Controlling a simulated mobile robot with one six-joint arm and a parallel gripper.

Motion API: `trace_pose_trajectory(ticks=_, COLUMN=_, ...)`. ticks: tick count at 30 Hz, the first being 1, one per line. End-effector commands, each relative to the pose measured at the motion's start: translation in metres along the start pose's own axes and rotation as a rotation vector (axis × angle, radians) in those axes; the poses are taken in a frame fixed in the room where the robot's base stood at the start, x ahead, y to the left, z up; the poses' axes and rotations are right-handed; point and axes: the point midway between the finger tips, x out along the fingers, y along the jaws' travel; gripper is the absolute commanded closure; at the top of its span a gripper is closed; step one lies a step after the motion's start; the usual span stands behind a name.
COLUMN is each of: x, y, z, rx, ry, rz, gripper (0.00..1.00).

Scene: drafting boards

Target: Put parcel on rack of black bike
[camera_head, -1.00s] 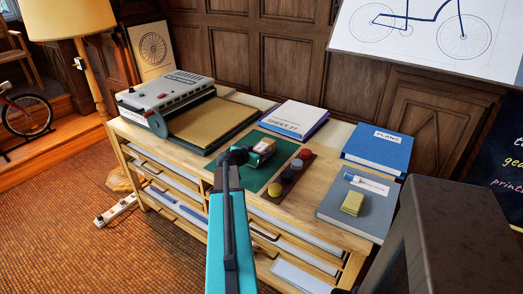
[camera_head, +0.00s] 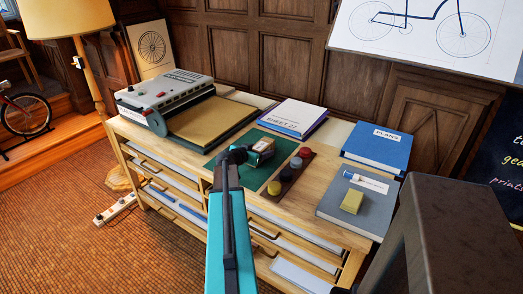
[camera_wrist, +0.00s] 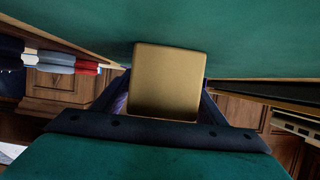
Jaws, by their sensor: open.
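The parcel (camera_head: 263,145), a small tan box, sits on the green mat (camera_head: 273,171) on top of the wooden plan chest. In the wrist view the parcel (camera_wrist: 167,82) is between the two fingers of my open gripper (camera_wrist: 162,100), with one finger along each side. My gripper (camera_head: 255,153) is low at the mat in the head view, and it partly hides the parcel. I cannot tell whether the fingers touch it. A bike with red parts (camera_head: 22,112) is cut off at the left edge. A dark bike drawing (camera_head: 430,18) is on the board. I see no black bike with a clear rack.
A grey machine (camera_head: 165,95) stands left of the mat. A dark strip with round coloured pieces (camera_head: 290,172) lies just right of it. The SHEET 27 stack (camera_head: 292,116) is behind, and blue (camera_head: 378,148) and grey (camera_head: 355,210) books lie at right.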

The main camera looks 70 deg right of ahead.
Motion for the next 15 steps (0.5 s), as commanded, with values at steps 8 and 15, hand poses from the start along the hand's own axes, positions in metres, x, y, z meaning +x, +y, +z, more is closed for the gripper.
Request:
trace_pose_trajectory(ticks=8, x=-0.007, y=0.000, z=-0.001, rx=0.000, ry=0.000, rz=-0.001, gripper=0.34)
trace_pose_trajectory(ticks=15, x=-0.032, y=0.001, z=-0.001, rx=0.000, ry=0.001, rz=-0.001, gripper=0.34)
